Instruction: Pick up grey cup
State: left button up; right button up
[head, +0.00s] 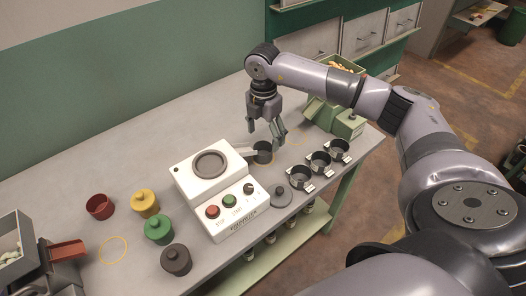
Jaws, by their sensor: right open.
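A small dark grey cup (263,153) stands on the table just right of the white machine, close to its spout. My right gripper (266,134) hangs pointing down directly above or just behind the cup, with its fingers apart and nothing between them. Whether the fingertips reach down to the cup's rim is hard to tell. A grey lidded pot or lid with a knob (281,196) lies in front of the cup, beside the machine. My left gripper is not in view.
The white machine (213,193) with buttons stands left of the cup. Several black ring holders (320,163) line the right front edge. Red (100,207), yellow (145,203), green (159,229) and dark brown (176,260) vessels stand left. A green hopper (340,116) is behind right.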

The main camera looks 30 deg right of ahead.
aim_at(264, 148)
jog(key=shift+f+p, duration=0.7)
jog(key=shift+f, duration=2.4)
jog(key=shift+c, duration=0.2)
jog(key=c, duration=1)
jog(key=shift+r, duration=0.1)
